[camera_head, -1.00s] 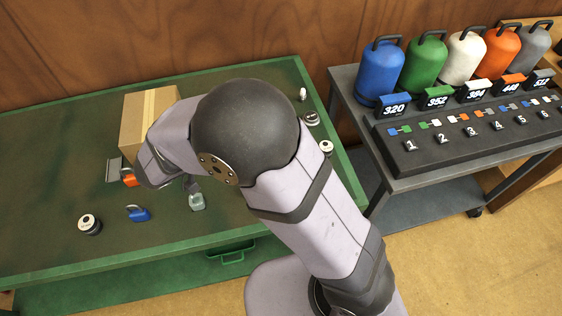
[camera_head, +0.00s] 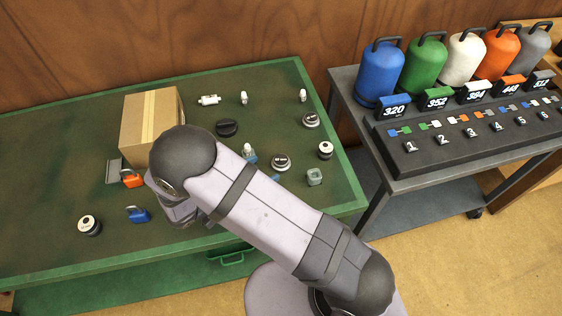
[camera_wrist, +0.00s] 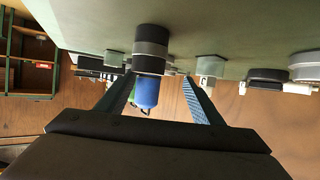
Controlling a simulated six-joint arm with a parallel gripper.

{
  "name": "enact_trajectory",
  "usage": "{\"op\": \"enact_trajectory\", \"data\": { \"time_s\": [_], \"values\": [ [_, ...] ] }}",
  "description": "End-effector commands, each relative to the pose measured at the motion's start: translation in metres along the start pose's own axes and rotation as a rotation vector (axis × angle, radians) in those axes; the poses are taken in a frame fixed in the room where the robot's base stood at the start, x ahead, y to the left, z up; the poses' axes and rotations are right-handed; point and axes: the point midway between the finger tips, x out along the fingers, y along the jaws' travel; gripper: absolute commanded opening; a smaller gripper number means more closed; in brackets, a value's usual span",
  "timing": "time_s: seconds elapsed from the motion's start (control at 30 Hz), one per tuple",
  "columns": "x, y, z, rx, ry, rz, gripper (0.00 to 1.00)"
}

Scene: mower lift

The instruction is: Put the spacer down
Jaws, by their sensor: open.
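In the wrist view, which shows the table upside down, a dark cylinder with a grey band (camera_wrist: 151,52) stands against the green tabletop. It is ahead of my gripper (camera_wrist: 157,92), in line with the gap between the fingers. The frames do not make certain whether it is the spacer. My gripper is open, with its two fingers spread and nothing visibly clamped between them.
A cardboard box (camera_head: 137,132) stands behind my arm. An orange padlock (camera_head: 132,179), a blue padlock (camera_head: 138,215) and a round jar (camera_head: 90,225) lie left. A dark disc (camera_head: 227,128), a pale cube (camera_head: 314,177) and several small parts lie right. A rack of bottles (camera_head: 395,185) stands beyond.

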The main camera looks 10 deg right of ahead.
Motion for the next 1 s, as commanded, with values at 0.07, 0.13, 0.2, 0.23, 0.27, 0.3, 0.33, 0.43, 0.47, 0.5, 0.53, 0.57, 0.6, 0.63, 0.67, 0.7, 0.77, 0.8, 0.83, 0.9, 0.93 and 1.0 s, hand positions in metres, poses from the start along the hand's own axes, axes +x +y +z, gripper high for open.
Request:
{"op": "enact_trajectory", "data": {
  "time_s": [0.07,0.13,0.2,0.23,0.27,0.3,0.33,0.43,0.47,0.5,0.53,0.57,0.6,0.63,0.67,0.7,0.77,0.8,0.83,0.9,0.93,1.0],
  "values": [
    [0.005,0.0,-0.002,-0.001,0.001,0.002,0.61],
    [0.011,0.001,-0.002,-0.002,0.001,0.003,0.61],
    [0.017,0.001,-0.002,-0.002,0.001,0.003,0.61],
    [0.018,0.001,-0.002,-0.001,0.0,0.002,0.61],
    [0.019,0.001,-0.001,-0.001,0.0,0.001,0.61],
    [0.02,0.001,-0.001,-0.001,-0.001,0.001,0.61],
    [0.02,0.001,-0.001,-0.001,-0.001,0.0,0.61],
    [0.022,0.001,-0.002,-0.001,0.0,0.002,0.61],
    [0.024,0.001,-0.003,-0.001,0.0,0.002,0.61],
    [0.028,0.001,-0.004,-0.002,0.001,0.003,0.61],
    [0.031,0.002,-0.005,-0.003,0.001,0.004,0.61],
    [0.034,0.003,-0.005,-0.003,0.001,0.005,0.61],
    [0.04,0.003,-0.007,-0.002,0.001,0.005,0.61],
    [0.044,0.003,-0.007,-0.002,0.001,0.006,0.61],
    [0.048,0.003,-0.008,-0.004,0.0,0.005,0.61],
    [0.053,0.004,-0.008,-0.002,0.0,0.006,0.61],
    [0.06,0.003,-0.006,-0.002,0.0,0.004,0.61],
    [0.064,0.003,-0.006,-0.002,0.0,0.004,0.61],
    [0.066,0.003,-0.006,-0.001,0.0,0.004,0.61],
    [0.07,0.002,-0.005,-0.002,0.0,0.001,0.61],
    [0.071,0.002,-0.005,-0.001,0.0,0.001,0.61],
    [0.072,0.002,-0.005,-0.001,0.0,0.001,0.61]
  ]
}}
